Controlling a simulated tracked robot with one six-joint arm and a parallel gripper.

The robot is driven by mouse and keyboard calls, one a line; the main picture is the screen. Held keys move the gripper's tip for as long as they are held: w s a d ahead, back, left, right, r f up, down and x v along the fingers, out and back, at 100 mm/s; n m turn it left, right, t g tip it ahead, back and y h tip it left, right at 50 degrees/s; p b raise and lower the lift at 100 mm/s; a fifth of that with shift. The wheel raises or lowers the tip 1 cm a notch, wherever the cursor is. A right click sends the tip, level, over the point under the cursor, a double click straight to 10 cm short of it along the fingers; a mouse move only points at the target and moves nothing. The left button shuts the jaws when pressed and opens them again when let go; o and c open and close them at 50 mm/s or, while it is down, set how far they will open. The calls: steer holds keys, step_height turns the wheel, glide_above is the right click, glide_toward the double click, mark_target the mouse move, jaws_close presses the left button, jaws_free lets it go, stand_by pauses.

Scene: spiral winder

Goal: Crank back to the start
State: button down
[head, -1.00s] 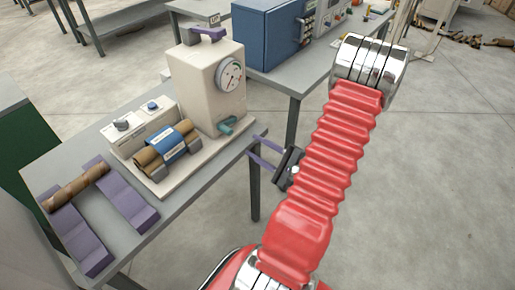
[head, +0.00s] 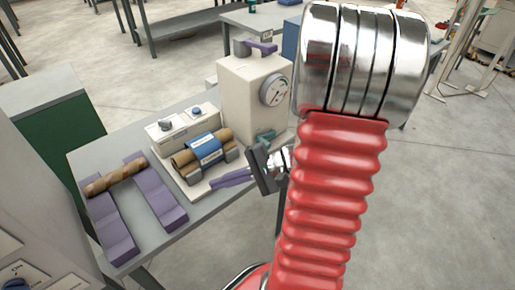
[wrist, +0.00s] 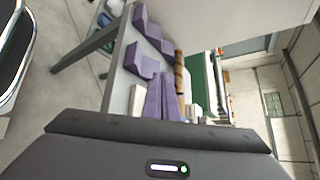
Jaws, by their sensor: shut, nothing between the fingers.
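The winder (head: 245,90) is a beige box on the bench with a round dial (head: 275,91) on its face. A purple lever (head: 263,47) lies across its top. A brown roll with a blue band (head: 207,148) lies in grey holders left of the box. My gripper (head: 213,184) has purple fingers, shut and empty, in front of the roll near the bench's front edge. In the wrist view the fingers (wrist: 163,85) point toward the purple supports.
Two purple stepped supports (head: 152,190) stand on the bench's left, with a brown tube (head: 115,177) across them. A beige box with a blue knob (head: 185,124) is behind the roll. A green-sided cabinet (head: 65,140) stands behind left. Open floor lies right of the bench.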

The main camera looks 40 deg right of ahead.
steer(key=s+a+r+n+g+h, duration=0.4)
steer(key=s+a+n+g+h, duration=0.25)
steer(key=a+n, duration=0.35)
step_height(320, 180, up, 9)
steer(key=a+n+t+h, duration=0.1)
steer(key=n+t+h, duration=0.2)
steer(key=n, duration=0.1)
steer(key=shift+w+f+h, duration=0.15)
steer(key=shift+f+h, duration=0.05)
steer(key=shift+h, duration=0.15)
steer(key=shift+a+t, duration=0.15)
steer(key=shift+t, duration=0.1)
